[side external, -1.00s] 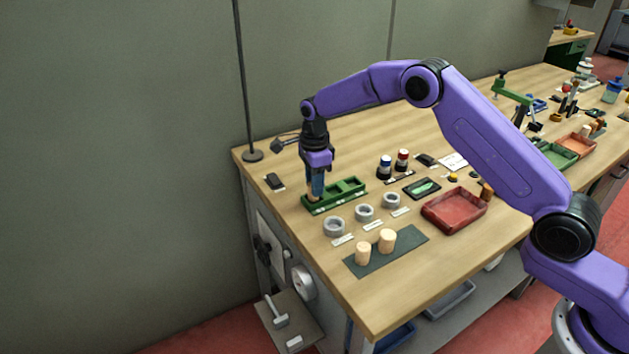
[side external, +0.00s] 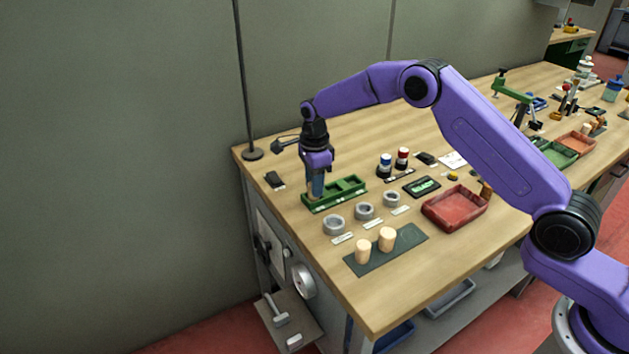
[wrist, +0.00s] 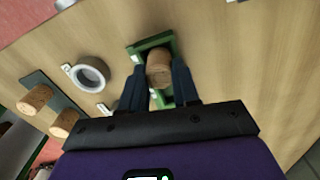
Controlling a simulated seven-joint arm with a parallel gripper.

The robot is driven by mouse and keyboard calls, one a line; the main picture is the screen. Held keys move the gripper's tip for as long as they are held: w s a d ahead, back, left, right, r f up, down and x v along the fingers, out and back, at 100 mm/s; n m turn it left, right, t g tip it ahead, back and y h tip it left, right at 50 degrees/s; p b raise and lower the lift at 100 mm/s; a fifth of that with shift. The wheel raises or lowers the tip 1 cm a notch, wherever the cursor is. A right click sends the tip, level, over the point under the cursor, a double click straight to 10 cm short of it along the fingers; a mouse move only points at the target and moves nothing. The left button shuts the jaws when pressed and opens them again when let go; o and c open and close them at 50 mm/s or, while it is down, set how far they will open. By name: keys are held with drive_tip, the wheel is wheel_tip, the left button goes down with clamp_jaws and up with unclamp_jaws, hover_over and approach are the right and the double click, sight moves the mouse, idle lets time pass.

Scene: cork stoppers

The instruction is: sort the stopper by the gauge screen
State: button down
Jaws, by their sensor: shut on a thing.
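My gripper (side external: 316,188) is down at the left end of the green gauge block (side external: 346,190). In the wrist view, its two fingers (wrist: 160,88) are shut on a cork stopper (wrist: 159,66), which sits at or in a pocket of the green block (wrist: 150,42). How deep it sits cannot be told. In the side view the fingers mostly hide this stopper. The gauge screen (side external: 422,187) is a dark panel with green markings, too small to read. Three grey rings (side external: 334,225) stand in front of the block, with white labels beside them.
Two pale stoppers (side external: 387,239) stand on a dark green mat (side external: 404,251) near the front edge. A red tray (side external: 455,208) lies to the right. Two small bottles, one blue-capped (side external: 385,164) and one red-capped (side external: 402,158), stand behind. A dark stand base (side external: 252,155) is at the back left.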

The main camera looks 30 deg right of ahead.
drive_tip(key=shift+f, duration=0.4)
drive_tip(key=c, duration=0.8)
unclamp_jaws()
drive_tip(key=shift+o, duration=0.2)
wheel_tip(320, 180, up, 17)
drive_tip(key=shift+r, duration=0.2)
